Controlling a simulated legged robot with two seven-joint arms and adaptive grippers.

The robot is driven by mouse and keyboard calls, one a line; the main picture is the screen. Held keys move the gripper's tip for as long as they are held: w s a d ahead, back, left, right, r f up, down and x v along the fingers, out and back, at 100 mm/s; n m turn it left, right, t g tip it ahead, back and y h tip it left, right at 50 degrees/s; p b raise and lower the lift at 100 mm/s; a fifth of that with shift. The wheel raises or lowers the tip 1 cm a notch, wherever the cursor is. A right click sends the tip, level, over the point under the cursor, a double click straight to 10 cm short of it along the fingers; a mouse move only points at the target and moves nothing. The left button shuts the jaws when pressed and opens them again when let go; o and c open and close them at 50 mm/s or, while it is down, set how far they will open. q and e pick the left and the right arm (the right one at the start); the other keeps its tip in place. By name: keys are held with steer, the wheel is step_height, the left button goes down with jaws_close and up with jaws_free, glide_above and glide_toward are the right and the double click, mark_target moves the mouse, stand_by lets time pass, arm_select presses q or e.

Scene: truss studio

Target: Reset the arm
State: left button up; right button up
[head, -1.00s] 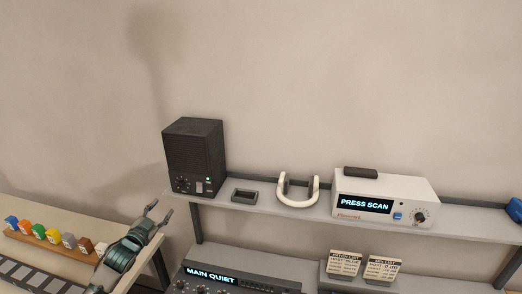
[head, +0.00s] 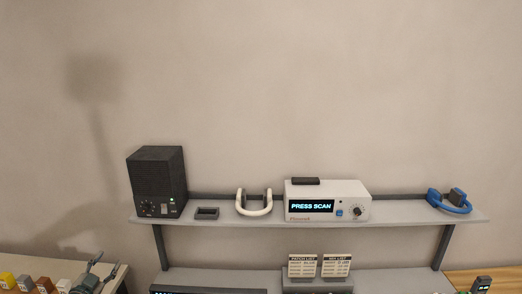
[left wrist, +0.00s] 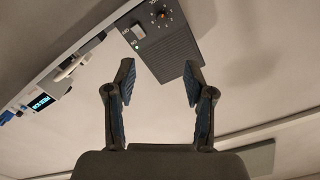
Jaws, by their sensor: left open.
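My left gripper (head: 98,275) shows at the lower left of the head view, over the left table. Its fingers are apart and nothing is between them. In the left wrist view the two open fingers (left wrist: 158,85) stand apart with bare wall between them. The dark speaker (left wrist: 160,40) lies beyond the fingertips there. My right gripper is in neither view.
A grey shelf (head: 400,213) holds the black speaker (head: 157,182), a small dark tray (head: 207,213), white headphones (head: 254,204), a white box reading PRESS SCAN (head: 328,201) and blue headphones (head: 450,201). Two cards (head: 320,266) stand below. Several coloured blocks (head: 25,284) sit at lower left.

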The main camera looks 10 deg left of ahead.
arm_select(q)
steer(key=s+d+f+g, duration=0.25)
steer(key=d+f, duration=0.25)
steer(key=f, duration=0.4)
steer(key=s+d+f+n+g, duration=0.15)
steer(key=s+d+f, duration=0.3)
steer(key=f, duration=0.45)
steer(key=s+d+f+m+g, duration=0.1)
steer(key=s+d+f+g, duration=0.3)
steer(key=f, duration=0.5)
steer(key=s+d+f+n+g+h, duration=0.1)
steer(key=s+d+f+g, duration=0.3)
steer(key=s+d, duration=0.7)
steer(key=s+d+f+n+g+h, duration=0.1)
steer(key=s+d+f+n+g, duration=0.1)
steer(key=s+d+f, duration=0.65)
steer(key=s+d+f+g+b, duration=0.1)
steer(key=s+f+b, duration=0.1)
steer(key=f, duration=1.1)
steer(key=s+d+f+g+b, duration=0.1)
steer(key=s+f, duration=0.1)
steer(key=f, duration=1.1)
steer(key=s+a+f+b, duration=0.1)
steer(key=s+f, duration=0.8)
steer(key=s+a+f+b, duration=0.1)
steer(key=s+a+f, duration=0.1)
steer(key=s+f, duration=0.7)
steer(key=shift+a+f+m+g+b, duration=0.3)
steer(key=shift+f+m+g+b, duration=0.05)
steer(key=shift+f+g+b, duration=0.1)
